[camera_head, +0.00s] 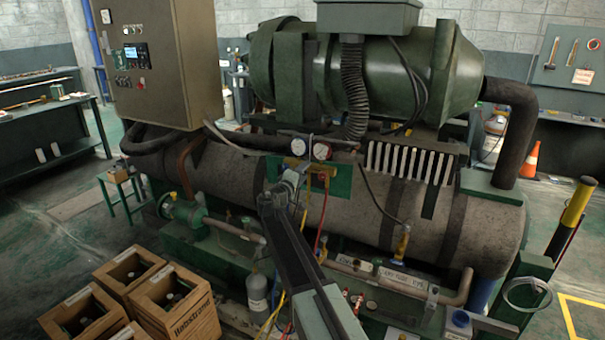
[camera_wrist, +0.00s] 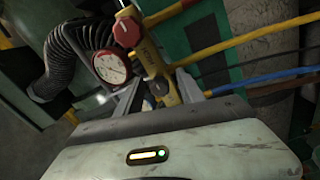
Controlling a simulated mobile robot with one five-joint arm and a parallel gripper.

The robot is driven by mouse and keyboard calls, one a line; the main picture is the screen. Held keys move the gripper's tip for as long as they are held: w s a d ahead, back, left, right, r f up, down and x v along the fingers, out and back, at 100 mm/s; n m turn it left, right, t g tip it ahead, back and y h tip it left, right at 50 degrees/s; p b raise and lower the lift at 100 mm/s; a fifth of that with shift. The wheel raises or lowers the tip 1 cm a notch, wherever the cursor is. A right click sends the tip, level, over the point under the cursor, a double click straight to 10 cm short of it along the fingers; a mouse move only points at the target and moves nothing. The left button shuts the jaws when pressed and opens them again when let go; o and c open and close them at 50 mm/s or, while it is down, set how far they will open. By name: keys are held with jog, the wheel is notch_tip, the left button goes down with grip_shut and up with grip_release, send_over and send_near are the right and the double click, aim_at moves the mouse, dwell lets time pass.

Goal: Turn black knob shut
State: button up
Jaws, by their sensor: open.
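A gauge manifold with a yellow body (camera_wrist: 150,52) shows at the top of the wrist view, with a red knob (camera_wrist: 127,32) and a white-faced, red-rimmed gauge (camera_wrist: 112,68). I cannot make out a black knob for certain in either view. My gripper (camera_wrist: 163,90) is open, its two fingers reaching toward the lower end of the yellow body. Part of that end shows between the fingers; I cannot tell whether they touch it. In the head view my gripper (camera_head: 291,180) is just below the left gauge (camera_head: 298,147), with the right gauge (camera_head: 322,151) beside it.
Yellow and blue hoses (camera_wrist: 275,36) run right from the manifold. A black corrugated duct (camera_wrist: 72,58) lies left of the gauge. A large insulated cylinder (camera_head: 375,205) stands behind my arm. Wooden crates (camera_head: 178,305) sit at lower left. Open floor (camera_head: 50,225) lies farther left.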

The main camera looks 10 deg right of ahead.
jog(key=shift+s, duration=0.1)
jog(key=v, duration=0.7)
jog(key=shift+s+a, duration=0.25)
